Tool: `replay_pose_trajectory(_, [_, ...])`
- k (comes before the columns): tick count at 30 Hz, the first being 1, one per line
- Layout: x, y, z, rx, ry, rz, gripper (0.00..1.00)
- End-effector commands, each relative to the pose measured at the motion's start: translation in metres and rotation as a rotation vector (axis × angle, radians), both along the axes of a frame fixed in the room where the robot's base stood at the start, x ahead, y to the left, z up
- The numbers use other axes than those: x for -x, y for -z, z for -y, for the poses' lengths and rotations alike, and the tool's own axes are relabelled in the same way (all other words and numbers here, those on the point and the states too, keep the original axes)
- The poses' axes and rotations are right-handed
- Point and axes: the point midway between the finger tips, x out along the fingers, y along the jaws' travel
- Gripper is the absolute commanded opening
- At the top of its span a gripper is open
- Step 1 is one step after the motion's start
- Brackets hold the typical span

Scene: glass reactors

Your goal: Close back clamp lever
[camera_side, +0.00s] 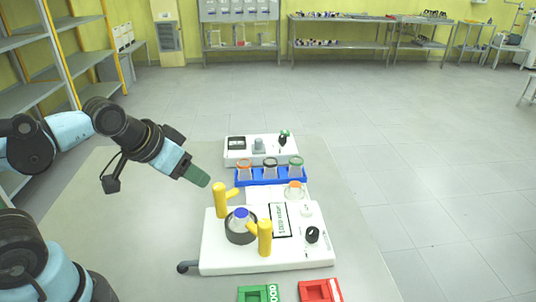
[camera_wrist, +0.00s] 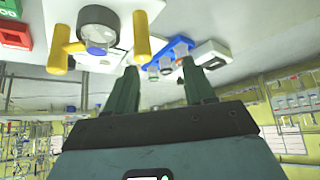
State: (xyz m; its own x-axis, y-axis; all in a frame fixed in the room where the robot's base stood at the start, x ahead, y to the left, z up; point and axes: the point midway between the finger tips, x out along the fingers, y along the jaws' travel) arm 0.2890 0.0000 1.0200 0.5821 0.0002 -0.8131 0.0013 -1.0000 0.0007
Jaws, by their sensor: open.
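The back clamp lever is a yellow post with a short side arm (camera_side: 220,201) on the white device (camera_side: 215,255). It stands upright behind the round vessel holder. In the wrist view it is the right yellow post (camera_wrist: 142,36). The front yellow clamp lever (camera_side: 265,240) has its short arm toward the vessel and shows at left in the wrist view (camera_wrist: 58,50). A glass vessel with a blue cap (camera_side: 241,214) sits in the dark ring between the two. My gripper (camera_side: 205,181) is open and empty, above and left of the back lever; its green fingers (camera_wrist: 159,68) are apart.
A blue rack (camera_side: 271,178) with several capped bottles and a white instrument (camera_side: 260,150) stand behind the device. A green block (camera_side: 258,294) and a red block (camera_side: 320,291) lie in front. The table left of the device is clear.

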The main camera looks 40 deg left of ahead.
Motion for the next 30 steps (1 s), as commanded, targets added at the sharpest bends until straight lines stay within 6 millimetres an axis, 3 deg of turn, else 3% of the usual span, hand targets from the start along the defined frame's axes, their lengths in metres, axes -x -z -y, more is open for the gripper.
replay_pose_trajectory(8, [-0.007,-0.012,0.010,0.090,-0.165,-0.105,0.54])
replay_pose_trajectory(19, [-0.028,-0.042,0.041,0.207,-0.818,-0.312,0.54])
replay_pose_trajectory(30, [-0.045,-0.065,0.073,0.181,-1.447,-0.227,0.54])
